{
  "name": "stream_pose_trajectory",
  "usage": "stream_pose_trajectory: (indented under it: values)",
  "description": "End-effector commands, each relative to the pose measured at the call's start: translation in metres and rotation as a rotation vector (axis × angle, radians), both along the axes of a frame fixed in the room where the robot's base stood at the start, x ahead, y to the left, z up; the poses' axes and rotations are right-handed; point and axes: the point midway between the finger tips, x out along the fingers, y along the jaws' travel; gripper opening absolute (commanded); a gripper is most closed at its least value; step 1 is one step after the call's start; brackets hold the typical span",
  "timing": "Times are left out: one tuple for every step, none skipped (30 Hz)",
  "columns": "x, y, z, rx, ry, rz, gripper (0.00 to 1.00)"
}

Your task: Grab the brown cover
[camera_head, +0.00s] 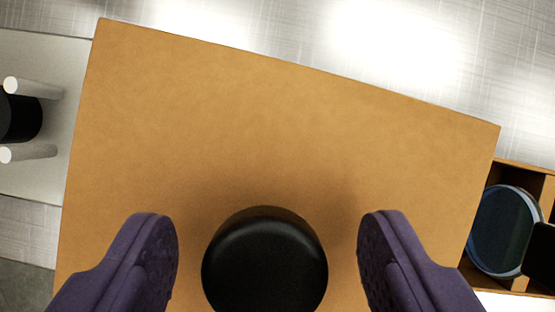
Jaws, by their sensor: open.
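The brown cover (270,120) is a wide, flat tan-brown panel that fills most of the head camera view, slightly turned. A round black knob (265,255) stands at its lower middle, cut off by the bottom edge of the picture. My gripper (267,222) has two purple fingers, one to the left and one to the right of the knob. The fingers are open, with a clear gap between each one and the knob. Whether they are level with the knob or above it, I cannot tell.
A pale panel (52,95) at the left edge carries a black round part (20,118) and two white pegs. At the right, a wooden box (525,170) holds a round blue dish (500,235), with a dark object beside it. A shiny grey surface (300,30) lies behind.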

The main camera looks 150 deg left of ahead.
Motion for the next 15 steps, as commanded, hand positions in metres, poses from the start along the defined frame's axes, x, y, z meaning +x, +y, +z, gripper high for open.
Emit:
stream_pose_trajectory:
  values:
    - [0.0016, -0.0011, -0.0047, 0.001, -0.001, 0.0, 0.67]
    - [0.0023, -0.0013, -0.0063, 0.001, -0.001, 0.0, 0.67]
    - [0.0027, -0.0014, -0.0074, 0.001, -0.001, 0.0, 0.67]
    - [0.0029, -0.0015, -0.0077, 0.0, -0.002, 0.002, 0.67]
    - [0.003, -0.0016, -0.0076, 0.0, -0.002, 0.002, 0.67]
    - [0.003, -0.0015, -0.0074, 0.0, -0.002, 0.002, 0.67]
    - [0.0031, -0.0015, -0.0072, 0.0, -0.002, 0.002, 0.67]
    - [0.0031, -0.0015, -0.0072, 0.0, -0.002, 0.002, 0.67]
    - [0.003, -0.0015, -0.0071, 0.0, -0.002, 0.002, 0.65]
    - [0.003, -0.0015, -0.0071, 0.0, -0.002, 0.002, 0.58]
    - [0.0031, -0.0015, -0.007, 0.0, -0.002, 0.002, 0.51]
    - [0.0031, -0.0015, -0.007, 0.0, -0.002, 0.002, 0.42]
    - [0.0031, -0.0015, -0.007, 0.0, -0.002, 0.002, 0.35]
    - [0.003, -0.0015, -0.0069, 0.0, -0.002, 0.002, 0.28]
    - [0.003, -0.0015, -0.0069, 0.0, -0.002, 0.002, 0.19]
